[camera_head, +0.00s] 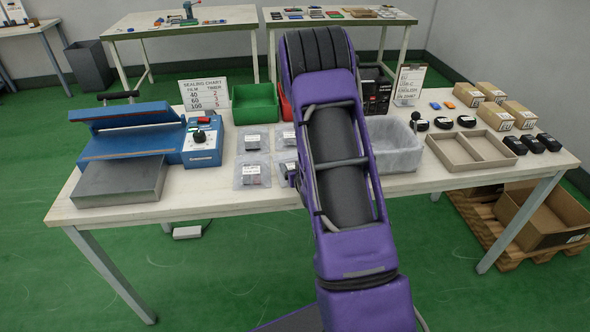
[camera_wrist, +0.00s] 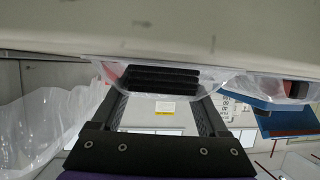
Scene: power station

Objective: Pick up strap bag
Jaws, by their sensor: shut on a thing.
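A clear bag with black, strap-like bands inside (camera_wrist: 162,78) is at the far end of my gripper (camera_wrist: 160,92) in the wrist view. The two dark fingers stand apart, one at each side of the bag, and are shut on it. Its label cannot be read. In the head view my purple arm hides most of the gripper, which is low over the table by the clear bags. Other labelled clear bags lie left of the arm, one at the back (camera_head: 253,139) and one in front (camera_head: 252,176).
The white table (camera_head: 235,202) also holds a blue sealer (camera_head: 130,130), a green bin (camera_head: 255,103), a translucent tub (camera_head: 395,148) close right of my arm, and a divided cardboard tray (camera_head: 470,152). Small boxes and black items stand at the right. Some bare table shows along the front.

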